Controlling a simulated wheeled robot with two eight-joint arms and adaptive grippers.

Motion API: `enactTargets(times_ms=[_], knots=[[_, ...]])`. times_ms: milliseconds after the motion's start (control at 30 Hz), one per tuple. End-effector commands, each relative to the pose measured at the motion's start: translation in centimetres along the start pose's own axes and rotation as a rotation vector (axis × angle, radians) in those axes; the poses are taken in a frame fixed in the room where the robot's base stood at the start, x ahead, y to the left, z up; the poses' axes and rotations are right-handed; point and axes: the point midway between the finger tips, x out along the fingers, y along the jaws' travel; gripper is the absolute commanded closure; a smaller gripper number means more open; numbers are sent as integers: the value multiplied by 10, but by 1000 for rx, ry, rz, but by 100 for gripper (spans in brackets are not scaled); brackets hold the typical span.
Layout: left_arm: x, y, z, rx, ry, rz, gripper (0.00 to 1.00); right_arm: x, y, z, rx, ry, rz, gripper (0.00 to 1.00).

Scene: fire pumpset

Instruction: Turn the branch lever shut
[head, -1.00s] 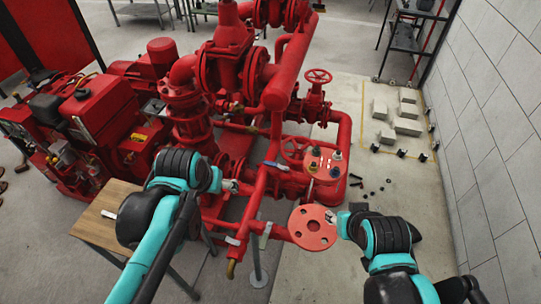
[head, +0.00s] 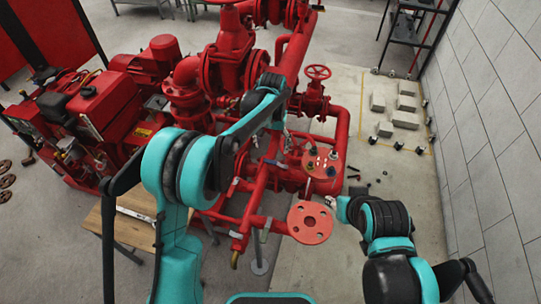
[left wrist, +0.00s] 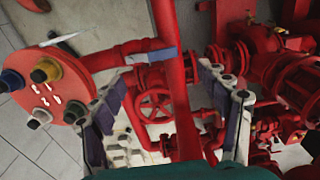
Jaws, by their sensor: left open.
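A short grey-blue lever handle (head: 275,163), which looks like the branch lever, lies across a red pipe in the head view. It also shows in the left wrist view (left wrist: 150,56), just beyond and between my finger ends. My left gripper (head: 270,137) is above the pipes, pointing down, partly hidden by its own arm. In the left wrist view its fingers (left wrist: 165,75) are spread apart with nothing held; contact with the handle cannot be told. My right gripper (head: 334,203) is beside the round red flange (head: 310,222); its jaws are too small to read.
A red plate with coloured knobs (head: 321,160) stands right of the left gripper. A red handwheel (left wrist: 155,105) lies below the fingers in the left wrist view. Red pipes crowd the area. A wooden table (head: 120,222) is at left; pale blocks (head: 405,119) lie at right.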

Motion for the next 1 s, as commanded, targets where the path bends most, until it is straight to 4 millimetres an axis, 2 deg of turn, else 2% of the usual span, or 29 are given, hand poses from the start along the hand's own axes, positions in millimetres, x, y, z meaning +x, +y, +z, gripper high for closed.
enactTargets(times_ms=[200, 400, 533, 800, 867, 1000], knots=[[37, 0, 0, 0, 0, 0, 25, 11, 0, 8, 0, 0, 0, 60], [65, 0, 0, 0, 1, 0, 25, 18, 0, 13, 0, 0, 0, 60], [72, 0, 0, -1, 1, 0, 25, 20, 0, 14, 0, 0, 0, 60], [73, 0, 0, -1, 1, 0, 25, 20, 0, 14, 0, 0, 0, 60], [73, 0, 0, -1, 1, 0, 38, 20, 0, 14, 0, 0, 0, 60], [73, -1, 0, -1, 1, 0, 75, 20, 0, 14, 0, 0, 0, 60]])
